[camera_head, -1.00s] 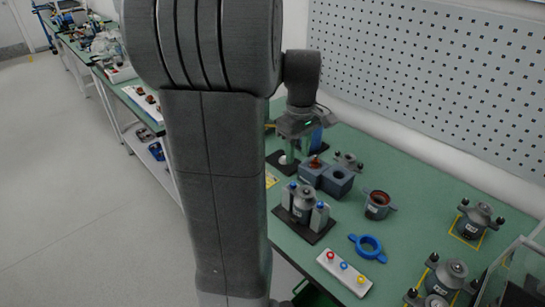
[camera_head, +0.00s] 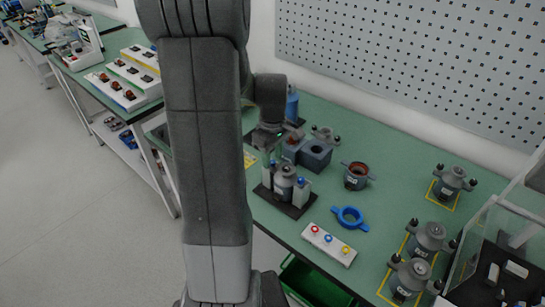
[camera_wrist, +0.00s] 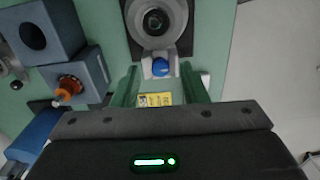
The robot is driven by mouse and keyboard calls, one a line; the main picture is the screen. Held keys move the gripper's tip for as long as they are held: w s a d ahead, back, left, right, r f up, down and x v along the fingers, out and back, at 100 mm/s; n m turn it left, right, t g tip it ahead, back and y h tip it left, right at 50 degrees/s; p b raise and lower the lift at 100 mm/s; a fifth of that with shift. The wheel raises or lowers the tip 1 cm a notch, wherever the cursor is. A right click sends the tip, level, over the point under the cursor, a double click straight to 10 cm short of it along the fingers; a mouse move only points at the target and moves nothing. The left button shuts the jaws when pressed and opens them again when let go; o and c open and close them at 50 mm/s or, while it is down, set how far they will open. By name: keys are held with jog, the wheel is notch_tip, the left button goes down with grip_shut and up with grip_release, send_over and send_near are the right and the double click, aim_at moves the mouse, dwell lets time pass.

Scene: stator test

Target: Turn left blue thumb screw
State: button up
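A grey motor-like part (camera_head: 284,183) stands in a fixture on a black base plate (camera_head: 292,210), between two grey posts. The left blue thumb screw (camera_head: 272,163) tops the left post, and the right blue thumb screw (camera_head: 301,181) tops the right post. In the wrist view one blue thumb screw (camera_wrist: 160,67) sits on a grey post beside the round part (camera_wrist: 157,22). My gripper (camera_wrist: 158,76) is open, with its two green fingers on either side of that screw and a visible gap to each. In the head view my gripper (camera_head: 268,140) is above and behind the left post.
Blue-grey blocks (camera_head: 315,154) stand just behind the fixture. A blue ring (camera_head: 349,218), a copper-wound part (camera_head: 356,176) and a white button strip (camera_head: 329,244) lie to the right. Several motor-like parts sit in yellow outlines further right. A perforated panel (camera_head: 410,70) rises behind the table.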

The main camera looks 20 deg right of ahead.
jog(key=shift+f, duration=0.55)
grip_shut()
